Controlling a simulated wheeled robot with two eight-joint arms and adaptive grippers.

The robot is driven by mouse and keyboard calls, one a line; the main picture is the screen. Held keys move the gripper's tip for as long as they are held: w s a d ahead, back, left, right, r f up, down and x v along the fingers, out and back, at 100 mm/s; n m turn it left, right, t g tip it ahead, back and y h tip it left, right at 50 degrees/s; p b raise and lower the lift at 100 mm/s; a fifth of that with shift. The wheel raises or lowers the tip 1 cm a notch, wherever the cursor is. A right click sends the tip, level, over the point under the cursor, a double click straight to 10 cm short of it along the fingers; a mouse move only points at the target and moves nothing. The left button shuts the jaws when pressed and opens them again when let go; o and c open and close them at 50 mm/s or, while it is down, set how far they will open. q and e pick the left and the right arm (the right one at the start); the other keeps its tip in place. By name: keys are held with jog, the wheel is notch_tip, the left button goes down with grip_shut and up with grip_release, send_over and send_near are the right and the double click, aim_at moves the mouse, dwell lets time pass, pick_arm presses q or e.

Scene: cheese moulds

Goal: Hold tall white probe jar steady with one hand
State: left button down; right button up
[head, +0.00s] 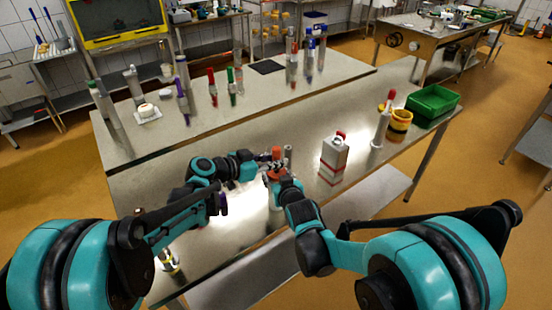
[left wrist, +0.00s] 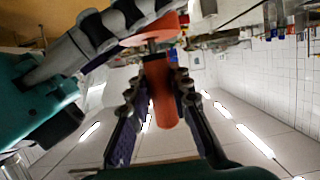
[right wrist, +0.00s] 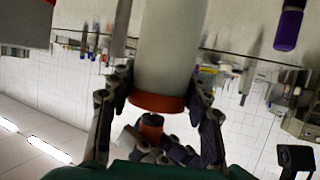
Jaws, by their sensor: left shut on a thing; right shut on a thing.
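The tall white probe jar (head: 275,196) stands on the near bench; in the head view most of it is hidden by my grippers. In the right wrist view the jar (right wrist: 168,50) is a white cylinder with an orange rim (right wrist: 158,102), between the fingers of my right gripper (right wrist: 158,108), which is shut on it. My left gripper (left wrist: 165,95) is shut on an orange cylindrical handle (left wrist: 160,92), also seen in the head view (head: 276,153). A short metal part shows between this handle and the orange rim. How deep it reaches into the jar is hidden.
Right of my grippers stand a white can with red bands (head: 333,160), a white tube with a red tip (head: 381,128), a yellow-black pot (head: 399,126) and a green crate (head: 446,98). Several tubes stand on the raised shelf (head: 255,105) behind. A small yellow-black item (head: 169,262) is at front left.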

pick_arm(q)
jog(key=shift+f, duration=0.75)
jog(key=c, duration=1.3)
grip_release()
jog(key=v, duration=1.2)
pick_arm(e)
jog(key=o, duration=1.3)
jog(key=shift+o, duration=0.2)
